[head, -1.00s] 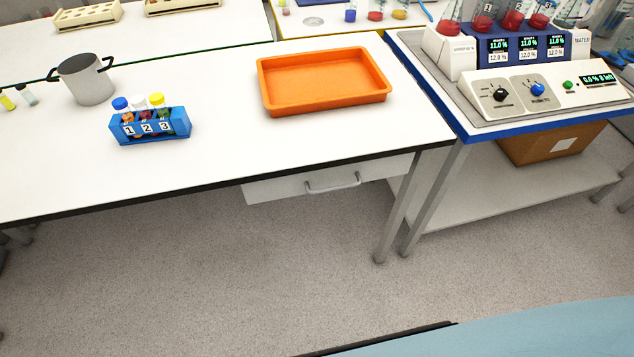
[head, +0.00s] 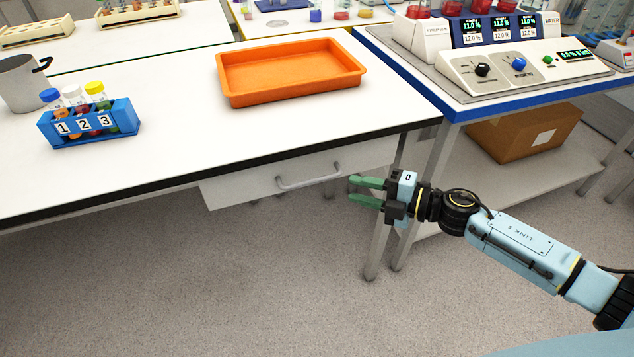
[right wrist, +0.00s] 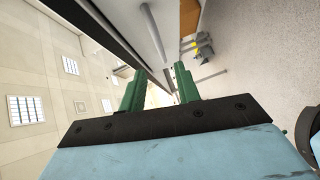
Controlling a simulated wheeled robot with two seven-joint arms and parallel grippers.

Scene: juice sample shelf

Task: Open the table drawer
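The table drawer (head: 262,180) is a white front under the white table's front edge, and it looks closed. Its grey bar handle (head: 309,177) is in the middle of that front. My right gripper (head: 352,190) has green fingers spread apart and empty, pointing left, a little to the right of the handle and apart from it. In the right wrist view the two green fingers (right wrist: 158,92) are apart, and a grey bar that looks like the handle (right wrist: 152,32) lies beyond them. My left gripper is not in view.
An orange tray (head: 290,98) and a blue rack (head: 88,140) with three capped tubes stand on the table (head: 180,130), with a grey pot (head: 20,85) at left. A table leg (head: 378,235) stands close behind my right gripper. The floor in front is clear.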

